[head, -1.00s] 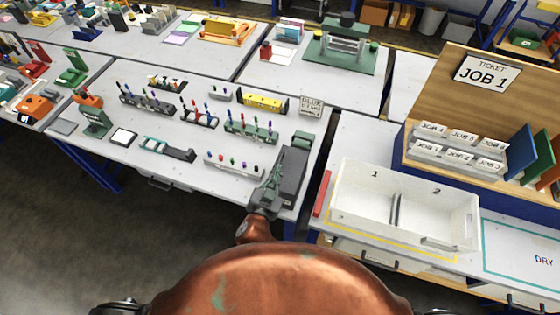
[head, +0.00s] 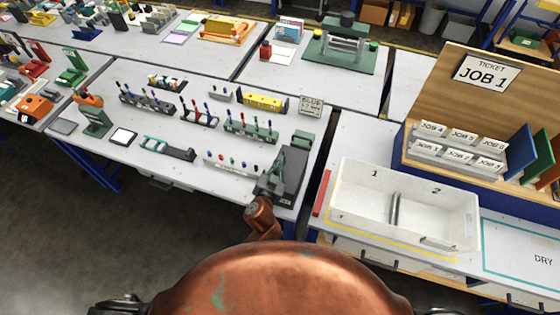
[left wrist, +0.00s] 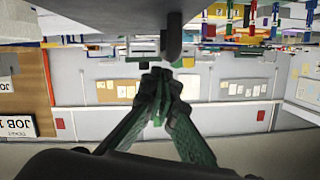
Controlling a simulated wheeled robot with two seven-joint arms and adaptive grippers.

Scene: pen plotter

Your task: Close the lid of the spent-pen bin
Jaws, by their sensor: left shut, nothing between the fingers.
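The spent-pen bin appears to be the dark grey box (head: 291,177) at the near right corner of the middle table in the head view. A small label shows low on its front. I cannot tell whether its lid is open or shut. My left gripper (head: 274,172) is at the box's left side and overlaps it in the picture; I cannot tell whether they touch. In the left wrist view the green fingers of my left gripper (left wrist: 159,80) come together at the tips, shut and empty. My right gripper is out of view.
A small green block (head: 302,137) sits behind the dark box. A white pen strip (head: 232,163) and a green pen rack (head: 250,127) stand to its left. A white two-compartment tray (head: 370,205) is on the bench to the right, across a gap.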

